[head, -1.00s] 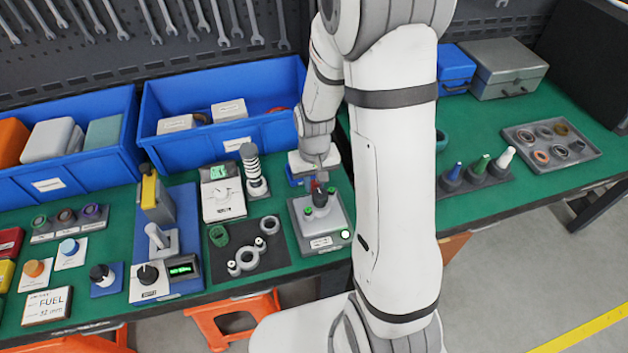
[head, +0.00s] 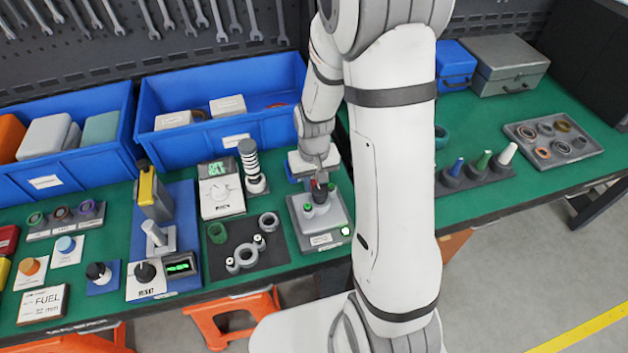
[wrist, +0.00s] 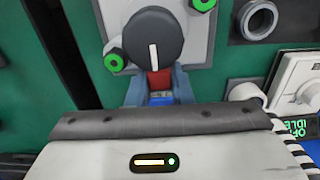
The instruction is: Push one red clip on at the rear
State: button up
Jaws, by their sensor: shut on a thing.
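My gripper (wrist: 156,88) is shut on a red clip (wrist: 159,80), held between its two blue-grey fingers in the wrist view. The clip is right at the near edge of a round dark cap (wrist: 153,38) with a white mark. I cannot tell whether clip and cap touch. The cap stands on a light grey plate (wrist: 183,45), with green round fittings (wrist: 115,62) beside it. In the head view my gripper (head: 319,176) is low over the rear of this grey test fixture (head: 325,238). The clip is mostly hidden there.
A dark mat with grey rings (head: 246,258) and a white dial box (head: 221,195) stand left of the fixture. Blue bins (head: 275,125) stand behind. Colored cones (head: 484,166) and a tray of rings (head: 590,145) are to the right, beyond my arm.

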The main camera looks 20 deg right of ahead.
jog(key=shift+f, duration=0.1)
jog(key=o, duration=1)
jog(key=shift+r+p, duration=2.4)
jog(key=shift+r, duration=1.15)
jog(key=shift+c, duration=0.3)
